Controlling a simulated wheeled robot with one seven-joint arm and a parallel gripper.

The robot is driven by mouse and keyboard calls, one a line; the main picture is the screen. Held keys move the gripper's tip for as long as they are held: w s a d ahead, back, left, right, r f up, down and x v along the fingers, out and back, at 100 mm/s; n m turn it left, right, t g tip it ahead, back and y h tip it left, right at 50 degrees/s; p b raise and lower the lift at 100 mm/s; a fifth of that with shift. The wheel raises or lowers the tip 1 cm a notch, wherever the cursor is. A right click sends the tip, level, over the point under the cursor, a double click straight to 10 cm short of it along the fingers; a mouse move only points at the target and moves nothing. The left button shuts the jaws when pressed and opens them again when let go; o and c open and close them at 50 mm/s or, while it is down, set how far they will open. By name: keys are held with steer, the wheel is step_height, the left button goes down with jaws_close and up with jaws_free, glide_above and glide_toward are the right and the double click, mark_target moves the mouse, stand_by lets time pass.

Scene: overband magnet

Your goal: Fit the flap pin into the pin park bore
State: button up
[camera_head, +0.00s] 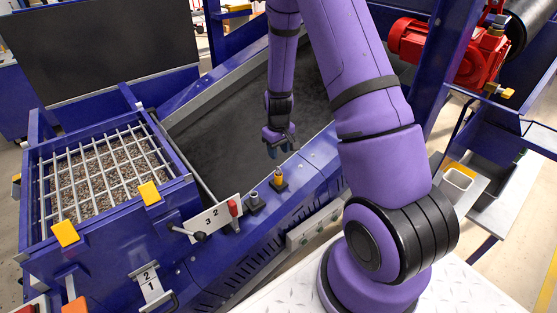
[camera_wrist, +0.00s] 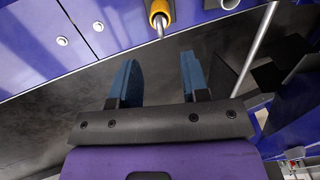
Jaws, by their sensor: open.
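A yellow-collared metal pin (camera_head: 278,177), which looks like the flap pin, stands upright in a dark block on the blue frame's edge. In the wrist view its yellow collar and metal shank (camera_wrist: 160,15) show at the top, beyond the fingertips. A grey round socket (camera_head: 254,199), possibly the park bore, is to its left and nearer; part of a grey ring (camera_wrist: 230,3) shows at the wrist view's top edge. Its hole cannot be made out. My gripper (camera_head: 282,147) is open and empty just above and behind the pin, with blue fingers (camera_wrist: 158,65) apart and not touching it.
The dark belt (camera_head: 215,120) lies behind. A barred grate over gravel (camera_head: 100,170) is at left. A red motor (camera_head: 455,52) is at upper right.

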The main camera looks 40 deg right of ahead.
steer(key=shift+r, duration=1.15)
steer(key=s+a+r+t, duration=0.1)
steer(key=s+a+r, duration=0.25)
steer(key=r, duration=0.75)
steer(key=s+a+r+t, duration=0.15)
steer(key=a+r, duration=0.25)
steer(key=r, duration=0.8)
steer(key=s+a+r+t, duration=0.1)
steer(key=s+a+r, duration=0.1)
steer(key=s+r, duration=0.5)
steer(key=s+a+r+t, duration=0.1)
steer(key=s+a+r, duration=0.2)
steer(key=s+r, duration=0.4)
steer(key=s, duration=0.7)
steer(key=shift+s+a+t, duration=0.25)
steer(key=shift+a+t, duration=0.05)
steer(key=shift+t, duration=0.05)
